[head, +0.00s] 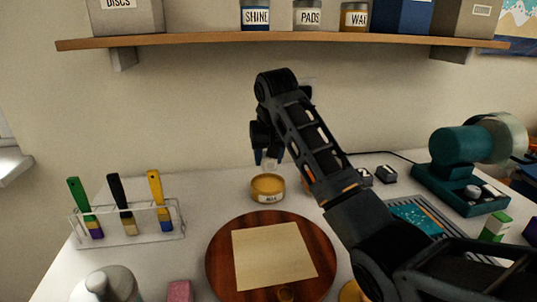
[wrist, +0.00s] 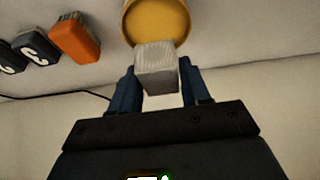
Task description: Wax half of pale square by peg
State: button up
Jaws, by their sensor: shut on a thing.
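The pale square (head: 274,254) lies flat on a round dark-wood board (head: 222,250). My gripper (head: 268,158) is above the jar, pointing down. In the wrist view its blue fingers (wrist: 158,88) are shut on a pale grey block (wrist: 156,66). The block overlaps the jar's rim there; I cannot tell whether it touches the wax.
Brushes (head: 122,205) stand in a clear rack (head: 140,238) at left. A teal machine (head: 462,160) stands at right. An orange-sided block (wrist: 75,38) and dark blocks (wrist: 36,47) sit near the jar. A wooden shelf (head: 220,40) hangs above. My arm crosses the table's right half.

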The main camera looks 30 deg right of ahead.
aim_at(268, 185)
jog(key=shift+w+f+b, duration=0.2)
jog(key=shift+f+b, duration=0.2)
jog(key=shift+f, duration=2.2)
jog(key=shift+f, duration=0.5)
jog(key=shift+f+p, duration=0.15)
jog(key=shift+p, duration=0.2)
dwell(1.3)
notch_tip(268, 185, up, 7)
jog(key=p, duration=0.7)
dwell(0.3)
dwell(0.7)
